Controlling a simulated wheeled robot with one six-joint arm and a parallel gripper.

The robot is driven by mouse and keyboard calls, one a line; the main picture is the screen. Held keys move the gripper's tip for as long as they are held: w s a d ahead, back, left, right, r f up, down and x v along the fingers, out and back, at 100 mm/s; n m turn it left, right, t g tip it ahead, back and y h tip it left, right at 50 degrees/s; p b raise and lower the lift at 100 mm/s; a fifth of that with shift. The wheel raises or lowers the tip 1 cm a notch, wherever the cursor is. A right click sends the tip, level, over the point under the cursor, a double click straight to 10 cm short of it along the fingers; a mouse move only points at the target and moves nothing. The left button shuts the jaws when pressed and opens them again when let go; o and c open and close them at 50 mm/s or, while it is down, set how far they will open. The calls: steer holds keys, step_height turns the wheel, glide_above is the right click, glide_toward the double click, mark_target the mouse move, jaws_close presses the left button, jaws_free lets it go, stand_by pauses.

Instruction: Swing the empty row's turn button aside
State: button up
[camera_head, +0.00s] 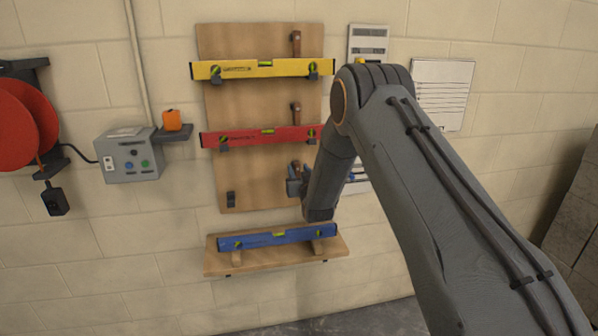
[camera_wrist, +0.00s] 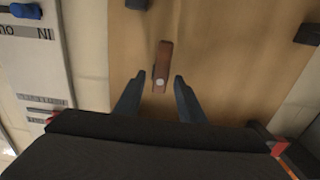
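The empty row is the lowest on the wooden board (camera_head: 262,180). Its left hook (camera_head: 231,199) shows in the head view, while my arm hides the right part of the row. In the wrist view the row's brown turn button (camera_wrist: 164,58) lies lengthwise up the picture, with a pale screw at its lower end. My gripper (camera_wrist: 160,75) is open, its two blue-grey fingers on either side of the button with gaps to both. I cannot tell how far the tips are from the board. In the head view my gripper (camera_head: 294,187) is at the board's right side.
A yellow level (camera_head: 225,70) and a red level (camera_head: 240,138) sit in the upper rows. A blue level (camera_head: 275,238) rests on the shelf (camera_head: 218,268) below. Two hooks (camera_wrist: 308,32) and (camera_wrist: 138,4) show in the wrist view. A control box (camera_head: 128,165) is at left.

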jaws_close()
steer(key=shift+m+b, duration=0.35)
steer(key=shift+m, duration=0.05)
steer(key=m+b, duration=0.3)
steer(key=shift+f+m, duration=0.15)
steer(key=shift+m, duration=0.25)
steer(key=m+b, duration=0.3)
steer(key=m, duration=0.1)
steer(key=shift+d+m, duration=0.1)
steer(key=shift+m, duration=0.2)
steer(key=m+b, duration=0.2)
steer(key=m, duration=0.2)
steer(key=shift+b, duration=0.4)
steer(key=m+b, duration=0.2)
steer(key=m, duration=0.2)
steer(key=shift+m, duration=0.4)
